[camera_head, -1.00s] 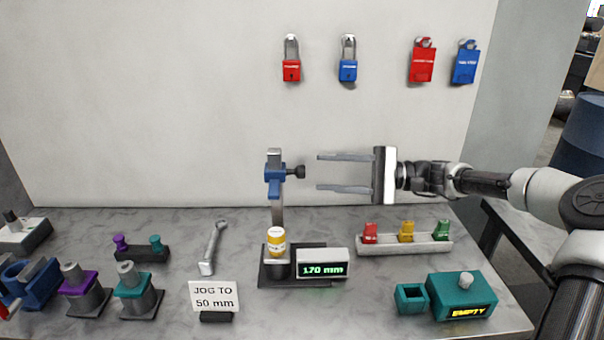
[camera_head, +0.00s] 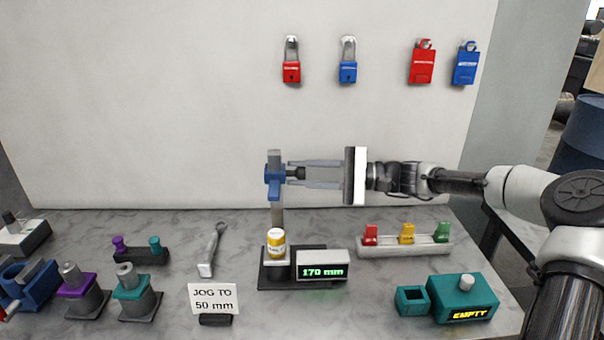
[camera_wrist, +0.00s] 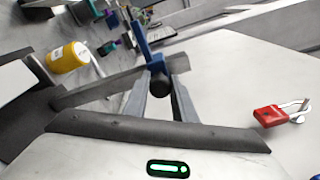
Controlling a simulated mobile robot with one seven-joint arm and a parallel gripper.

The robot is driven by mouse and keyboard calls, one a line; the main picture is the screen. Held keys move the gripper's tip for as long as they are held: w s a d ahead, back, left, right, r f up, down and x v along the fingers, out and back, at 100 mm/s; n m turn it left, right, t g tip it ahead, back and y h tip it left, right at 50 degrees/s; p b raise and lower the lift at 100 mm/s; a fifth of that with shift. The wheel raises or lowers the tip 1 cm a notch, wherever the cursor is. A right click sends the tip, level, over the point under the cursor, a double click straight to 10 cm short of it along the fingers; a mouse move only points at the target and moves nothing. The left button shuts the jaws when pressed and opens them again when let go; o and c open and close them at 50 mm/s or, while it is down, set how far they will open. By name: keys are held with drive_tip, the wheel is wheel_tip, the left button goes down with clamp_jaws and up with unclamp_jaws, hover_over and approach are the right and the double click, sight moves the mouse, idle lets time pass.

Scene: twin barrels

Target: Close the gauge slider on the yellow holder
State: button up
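A height gauge with a vertical grey post (camera_head: 275,214) stands on a dark base (camera_head: 268,281). Its blue slider (camera_head: 272,178) is high on the post, with a black knob (camera_head: 299,173) facing right. A small yellow holder with a white band (camera_head: 276,242) stands below the slider, with a clear gap between them. The display (camera_head: 321,271) reads 170 mm. My gripper (camera_head: 292,174) reaches in from the right, its fingers closed around the knob, one above and one below. The wrist view shows the knob (camera_wrist: 160,85) between the fingers, with the yellow holder (camera_wrist: 68,57) at left.
A card (camera_head: 214,298) reading "JOG TO 50 mm" stands in front. A wrench (camera_head: 211,250) lies left of the gauge. A rack (camera_head: 404,246) with coloured tags and a teal box (camera_head: 462,296) are at right. Padlocks hang on the back wall, above my arm.

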wheel_tip(320, 180, down, 10)
drive_tip(key=b, duration=0.3)
drive_tip(key=o, duration=1)
drive_tip(key=shift+r, duration=0.1)
drive_tip(key=d, duration=0.5)
drive_tip(key=s+d+p, duration=0.1)
drive_tip(key=d, duration=0.5)
drive_tip(key=s+d, duration=0.1)
drive_tip(key=d, duration=0.5)
drive_tip(key=shift+d, duration=0.2)
